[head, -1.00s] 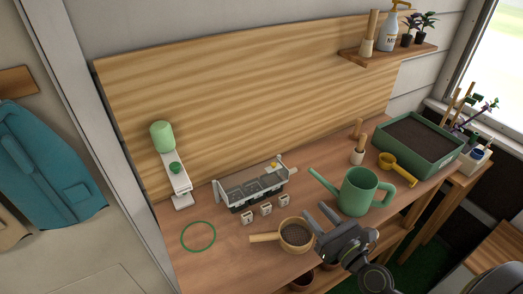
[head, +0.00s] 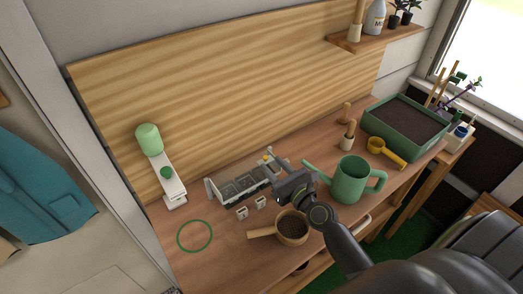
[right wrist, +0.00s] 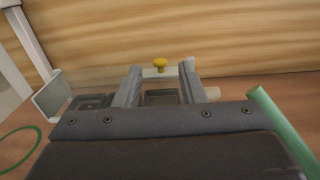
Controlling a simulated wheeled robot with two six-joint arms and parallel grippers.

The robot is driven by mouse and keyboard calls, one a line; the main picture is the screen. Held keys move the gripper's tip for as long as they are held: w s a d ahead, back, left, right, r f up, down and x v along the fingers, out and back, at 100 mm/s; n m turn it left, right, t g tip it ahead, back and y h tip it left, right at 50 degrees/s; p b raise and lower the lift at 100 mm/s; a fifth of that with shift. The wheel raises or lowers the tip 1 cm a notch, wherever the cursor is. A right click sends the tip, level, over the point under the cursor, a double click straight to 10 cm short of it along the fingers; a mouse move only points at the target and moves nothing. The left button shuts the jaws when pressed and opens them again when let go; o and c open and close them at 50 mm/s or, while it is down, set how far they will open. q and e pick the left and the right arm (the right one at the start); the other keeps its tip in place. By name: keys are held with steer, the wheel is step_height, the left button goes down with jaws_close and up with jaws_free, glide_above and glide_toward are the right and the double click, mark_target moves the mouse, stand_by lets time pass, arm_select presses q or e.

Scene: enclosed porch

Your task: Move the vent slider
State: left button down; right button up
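The vent slider is a small yellow knob (head: 267,158) at the back right of a grey tray unit (head: 212,192) on the bench. In the right wrist view the yellow knob (right wrist: 160,64) sits on a clear panel, beyond and between my fingertips. My right gripper (head: 282,168) is over the right end of the tray unit. In the right wrist view its two fingers (right wrist: 160,82) are apart with nothing between them, and a dark tray cell shows in the gap. My gripper hides part of the tray's right end. My left gripper is not in view.
A green watering can (head: 350,183) stands right of my gripper, its spout close to it. A wooden-handled pot of soil (head: 291,228) and small white labels (head: 243,212) lie in front. A green ring (head: 195,236) and a green-topped white device (head: 174,188) are left.

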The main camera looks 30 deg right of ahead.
mark_target(267, 160)
steer(key=w, duration=0.6)
steer(key=shift+w+a, duration=0.25)
steer(key=shift+a, duration=0.15)
jaws_close()
